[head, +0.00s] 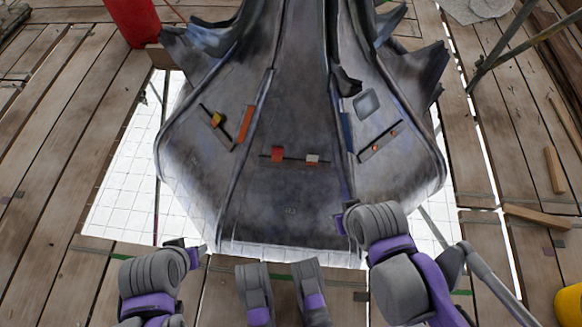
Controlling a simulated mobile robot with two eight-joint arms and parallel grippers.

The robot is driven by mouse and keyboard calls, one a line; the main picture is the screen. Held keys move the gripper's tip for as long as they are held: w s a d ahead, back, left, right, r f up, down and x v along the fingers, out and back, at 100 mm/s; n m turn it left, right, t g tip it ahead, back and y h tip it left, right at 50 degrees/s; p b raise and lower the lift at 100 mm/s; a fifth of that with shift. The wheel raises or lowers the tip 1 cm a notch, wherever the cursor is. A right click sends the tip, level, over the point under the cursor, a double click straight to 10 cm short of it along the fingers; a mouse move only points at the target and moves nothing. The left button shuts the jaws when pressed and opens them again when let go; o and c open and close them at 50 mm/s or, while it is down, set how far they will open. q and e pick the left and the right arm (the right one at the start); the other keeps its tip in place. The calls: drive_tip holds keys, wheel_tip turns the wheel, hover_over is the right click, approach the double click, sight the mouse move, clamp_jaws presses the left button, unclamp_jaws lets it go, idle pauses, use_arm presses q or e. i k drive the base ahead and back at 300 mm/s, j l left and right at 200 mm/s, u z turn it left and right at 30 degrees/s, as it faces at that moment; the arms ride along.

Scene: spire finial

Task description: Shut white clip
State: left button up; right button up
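The small white clip (312,159) sits on a thin dark bar on the front face of the grey spire (290,212), right of an orange-red clip (277,154) on the same bar. It is too small to tell whether it is open or shut. My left gripper (194,254) is low at the left, by the spire's lower left edge and well away from the clip. My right gripper (342,221) is in front of the spire's lower right part, below and right of the clip. Both are small and partly hidden by my arms, so their fingers cannot be read.
The spire also bears a yellow clip (216,119), an orange strip (244,124), a blue strip (347,132) and a slanted bar with small orange pieces (380,141). Wooden planks (50,190) surround it. Poles (520,45) stand at the upper right.

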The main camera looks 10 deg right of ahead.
sight(312, 161)
drive_tip(key=k+l+u, duration=0.1)
drive_tip(key=u, duration=0.3)
drive_tip(key=k+u, duration=0.15)
drive_tip(key=u, duration=0.25)
drive_tip(key=k+u, duration=0.1)
drive_tip(key=u, duration=0.3)
drive_tip(key=k+u, duration=0.15)
drive_tip(key=u, duration=0.25)
drive_tip(key=k+l+u, duration=0.15)
drive_tip(key=u, duration=0.3)
drive_tip(key=k+u, duration=0.3)
drive_tip(key=u, duration=0.15)
drive_tip(key=k+u, duration=0.25)
drive_tip(key=u, duration=0.2)
drive_tip(key=k+l+u, duration=0.1)
drive_tip(key=k+l, duration=0.15)
drive_tip(key=k, duration=0.2)
drive_tip(key=k+l+u, duration=0.15)
drive_tip(key=k, duration=0.3)
drive_tip(key=k+l, duration=0.15)
drive_tip(key=l, duration=0.15)
drive_tip(key=k+l+z, duration=0.1)
drive_tip(key=l, duration=0.2)
drive_tip(key=k+l+z, duration=0.1)
drive_tip(key=k+l, duration=0.25)
drive_tip(key=l, duration=0.3)
